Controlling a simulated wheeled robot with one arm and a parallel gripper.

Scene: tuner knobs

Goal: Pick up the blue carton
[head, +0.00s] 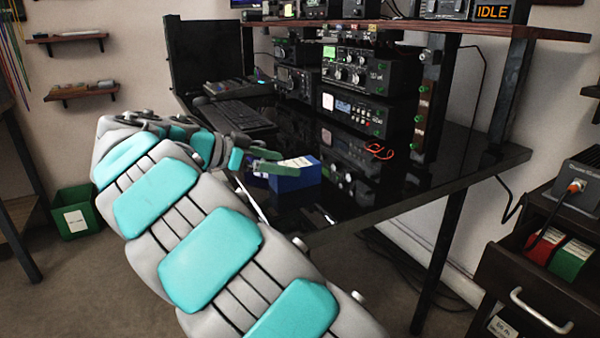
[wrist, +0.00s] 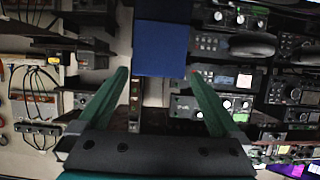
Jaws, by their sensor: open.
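The blue carton (head: 300,181) stands on the glossy black desk near its front left edge, with a white label on its top. In the wrist view the blue carton (wrist: 162,46) shows as a plain blue face just beyond the fingertips and centred between them. My gripper (head: 284,162) is open, with its green fingers at the left side of the carton in the head view. In the wrist view my gripper (wrist: 158,73) has its fingers spread to either side of the carton's near edge. I cannot tell whether a finger touches the carton.
Stacked radio units (head: 352,112) stand behind the carton, with orange cable (head: 380,151) at their front. A keyboard (head: 238,117) lies at the back left of the desk. A shelf (head: 480,30) runs above.

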